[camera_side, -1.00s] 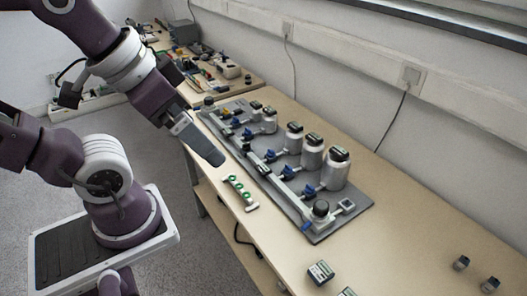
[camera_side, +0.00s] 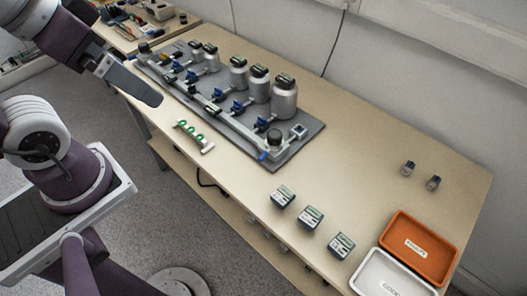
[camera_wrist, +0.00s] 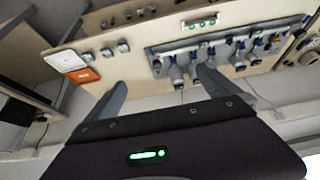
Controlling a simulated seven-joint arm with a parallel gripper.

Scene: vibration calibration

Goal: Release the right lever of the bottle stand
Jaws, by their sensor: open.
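The bottle stand is a grey plate (camera_side: 310,128) on the table, with several silver bottles, such as the large right one (camera_side: 284,100), and blue levers along a pipe. A blue lever (camera_side: 264,156) sits at the plate's right end, beside a black-topped round fitting (camera_side: 274,140). My gripper (camera_side: 156,98) is above the table's front edge, left of the green-marked strip, apart from the stand. In the wrist view my gripper (camera_wrist: 162,84) has its two fingers spread with nothing between them. The stand (camera_wrist: 165,50) shows upside down there; which lever is which is too small to tell.
A white strip with green rings (camera_side: 193,136) lies in front of the stand. Small boxes (camera_side: 310,217), an orange tray (camera_side: 400,262) and a white tray (camera_side: 372,284) are at the right. Two small cylinders (camera_side: 408,168) stand near the wall.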

